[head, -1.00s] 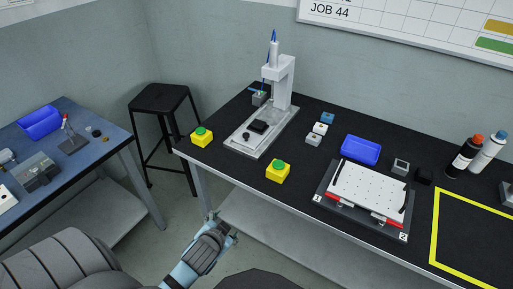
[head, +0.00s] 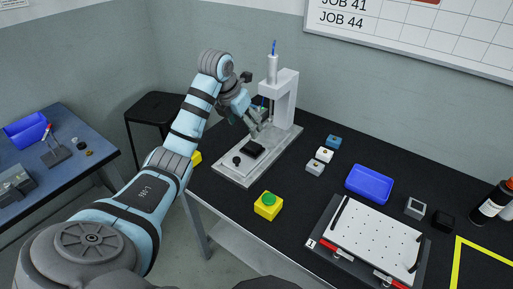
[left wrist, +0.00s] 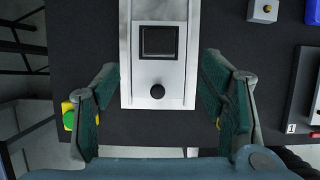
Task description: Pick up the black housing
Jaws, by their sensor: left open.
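A black square piece (head: 253,148) sits on the light metal base plate (head: 228,170) of the gantry screwdriver; I cannot tell if it is a housing or a nest. It also shows as a dark square in the left wrist view (left wrist: 158,41). Another small black block (head: 443,220) stands at the right of the bench, beside a grey one. My left gripper (head: 255,127) is open and empty above the base plate, close to the black square piece. In the left wrist view its fingers (left wrist: 160,72) stand apart on either side of the plate. My right gripper is not in view.
The white gantry column (head: 285,97) rises just behind my left gripper. A yellow button box (head: 267,207) stands in front of the plate. Small blocks, a blue tray (head: 369,183) and a white perforated plate (head: 368,237) stand to the right.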

